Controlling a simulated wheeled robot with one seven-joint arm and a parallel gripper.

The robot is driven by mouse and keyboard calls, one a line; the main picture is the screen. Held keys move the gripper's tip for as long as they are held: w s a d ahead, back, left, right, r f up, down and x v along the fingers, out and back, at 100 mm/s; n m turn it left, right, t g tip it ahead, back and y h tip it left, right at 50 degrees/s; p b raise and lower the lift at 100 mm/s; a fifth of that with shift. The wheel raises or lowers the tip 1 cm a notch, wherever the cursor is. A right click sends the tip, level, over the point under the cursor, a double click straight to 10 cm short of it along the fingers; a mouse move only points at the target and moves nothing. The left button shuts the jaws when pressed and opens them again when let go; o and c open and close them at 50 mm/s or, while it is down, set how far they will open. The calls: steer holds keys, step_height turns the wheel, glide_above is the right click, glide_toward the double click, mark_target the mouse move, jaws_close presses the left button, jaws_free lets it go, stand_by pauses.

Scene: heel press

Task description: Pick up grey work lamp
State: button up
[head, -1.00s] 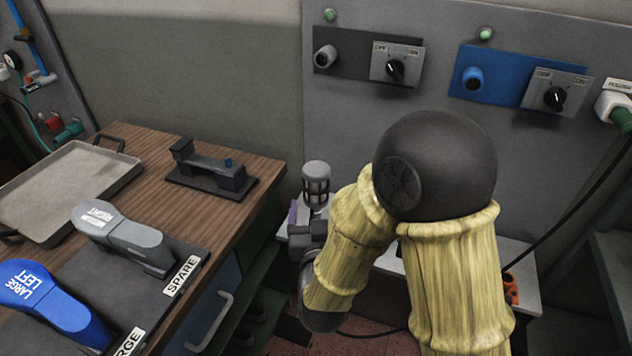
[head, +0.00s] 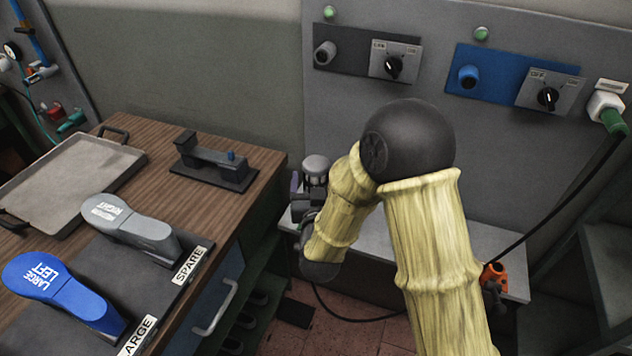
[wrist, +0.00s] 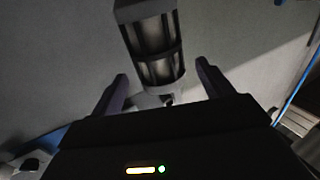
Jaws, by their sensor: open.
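The grey work lamp (head: 315,168) stands upright behind my arm in the head view, near the wall panel. It has a round grey cap and a dark caged body; its lower part is hidden by my gripper (head: 304,204). In the wrist view the lamp (wrist: 155,48) is straight ahead, between and beyond the two purple-grey fingers of my gripper (wrist: 162,74). The fingers are apart, one on each side of the lamp. I cannot tell whether either finger touches it.
A low grey bench (head: 455,250) runs under the wall panel; an orange item (head: 495,274) sits by its right end. The wooden table (head: 140,150) at left holds a metal tray (head: 75,180), a dark fixture (head: 215,160), a grey form (head: 130,225) and a blue form (head: 62,290).

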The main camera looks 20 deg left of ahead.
steer(key=p+x, duration=0.1)
steer(key=x, duration=0.3)
stand_by(0.4)
steer(key=c, duration=1.2)
steer(key=shift+o, duration=0.2)
steer(key=shift+r, duration=0.1)
step_height(320, 180, up, 10)
steer(key=shift+f, duration=0.1)
steer(key=shift+w, duration=0.1)
